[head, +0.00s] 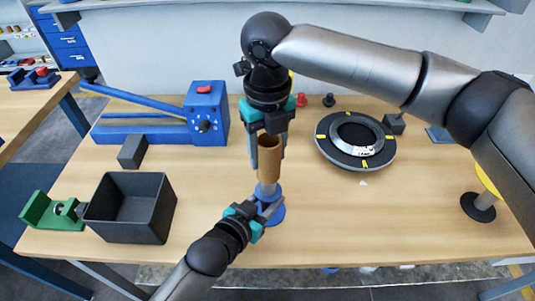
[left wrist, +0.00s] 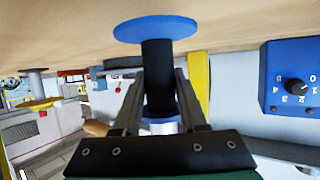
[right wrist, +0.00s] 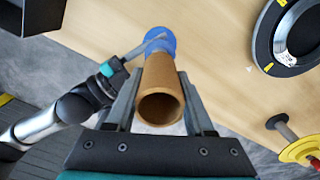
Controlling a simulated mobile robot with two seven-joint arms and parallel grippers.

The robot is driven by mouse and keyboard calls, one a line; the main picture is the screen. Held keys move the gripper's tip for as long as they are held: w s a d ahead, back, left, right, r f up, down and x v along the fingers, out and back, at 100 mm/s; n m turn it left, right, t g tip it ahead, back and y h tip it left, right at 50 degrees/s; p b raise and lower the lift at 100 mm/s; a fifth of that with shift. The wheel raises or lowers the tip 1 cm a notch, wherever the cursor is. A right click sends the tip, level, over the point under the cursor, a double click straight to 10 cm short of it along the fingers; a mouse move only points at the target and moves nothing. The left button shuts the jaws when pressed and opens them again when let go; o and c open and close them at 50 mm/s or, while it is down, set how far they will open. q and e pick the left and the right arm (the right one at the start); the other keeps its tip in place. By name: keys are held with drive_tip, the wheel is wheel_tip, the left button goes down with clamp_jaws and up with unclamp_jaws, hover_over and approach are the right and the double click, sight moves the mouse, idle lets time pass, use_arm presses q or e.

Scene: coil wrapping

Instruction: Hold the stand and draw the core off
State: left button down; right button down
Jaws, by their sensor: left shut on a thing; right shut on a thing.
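The brown tubular core (head: 268,165) is upright in my right gripper (head: 267,155), whose fingers are on either side of it; its open top end shows in the right wrist view (right wrist: 160,106). The stand has a blue round base (head: 277,217) on the table and a dark post (left wrist: 157,75), seen upside down in the left wrist view. My left gripper (head: 267,207) is shut on that post just above the base. A short silvery length of the stand (head: 267,188) shows below the core. I cannot tell how much of it is inside the core.
A blue lever machine (head: 207,113) stands at the back left. A dark open bin (head: 130,208), a green clamp-like device (head: 52,212) and a dark block (head: 132,152) are at the left. A black and silver ring (head: 356,140) with yellow marks lies to the right.

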sight(267, 138)
drive_tip(key=shift+r, duration=1.8)
use_arm(q)
drive_tip(key=shift+c, duration=1.8)
unclamp_jaws()
drive_tip(key=shift+s, duration=0.1)
drive_tip(key=v, duration=1.1)
drive_tip(key=shift+s+a+r, duration=0.2)
drive_tip(key=shift+s, duration=0.1)
